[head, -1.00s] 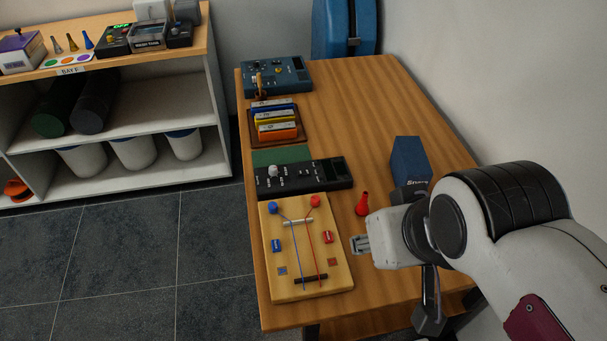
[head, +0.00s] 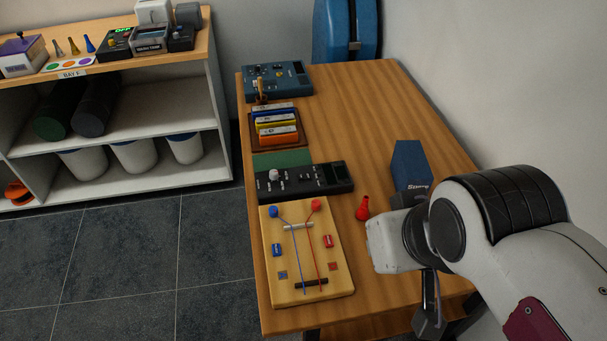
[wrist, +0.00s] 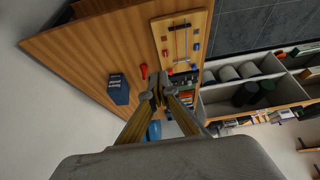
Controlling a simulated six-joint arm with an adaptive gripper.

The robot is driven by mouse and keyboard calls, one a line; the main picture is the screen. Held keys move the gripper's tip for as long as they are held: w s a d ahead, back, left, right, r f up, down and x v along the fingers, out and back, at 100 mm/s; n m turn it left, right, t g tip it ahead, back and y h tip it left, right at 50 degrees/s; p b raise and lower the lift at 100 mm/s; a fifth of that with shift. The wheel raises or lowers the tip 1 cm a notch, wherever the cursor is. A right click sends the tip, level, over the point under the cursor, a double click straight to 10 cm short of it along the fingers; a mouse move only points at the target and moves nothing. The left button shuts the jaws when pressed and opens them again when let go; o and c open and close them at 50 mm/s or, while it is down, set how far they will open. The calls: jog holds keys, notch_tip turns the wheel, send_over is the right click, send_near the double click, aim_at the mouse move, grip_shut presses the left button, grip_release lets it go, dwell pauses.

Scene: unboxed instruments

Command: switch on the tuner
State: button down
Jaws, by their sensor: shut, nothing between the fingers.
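No device carries a readable tuner label. A long black device (head: 303,180) with a pale knob, small switches and a dark screen lies on the table's left side. A blue device (head: 278,81) with knobs stands at the table's far left corner. A black box (head: 117,43) with a green lit display reading OFF stands on the shelf unit. In the wrist view my gripper (wrist: 159,88) is shut and empty, and its fingers partly cover the table's left row. In the head view my wrist (head: 392,240) is above the table's near right part, its fingertips hidden.
A board with blue and red strings (head: 306,275) lies at the near left. A red cone-shaped thing (head: 362,209) and a blue box (head: 409,165) stand near my wrist. Colored bars (head: 276,125) lie in a brown tray. The table's middle is clear.

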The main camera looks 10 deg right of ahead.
jog(key=w+f, duration=1.6)
jog(key=w, duration=0.5)
jog(key=w+a+r+t, duration=0.1)
jog(key=w, duration=0.4)
jog(key=w+a+r+t+y, duration=0.1)
jog(key=w+r+t, duration=0.1)
jog(key=w, duration=0.3)
jog(key=shift+a+m+t, duration=0.3)
jog(key=shift+a, duration=0.1)
jog(key=shift+w, duration=0.15)
send_over(304, 177)
jog(key=s, duration=0.1)
jog(key=shift+s+a+f, duration=0.1)
jog(key=shift+f, duration=1.7)
jog(key=shift+s+a+f, duration=0.1)
jog(key=shift+f, duration=1.7)
jog(key=shift+a+f, duration=0.15)
jog(key=shift+f, duration=1.65)
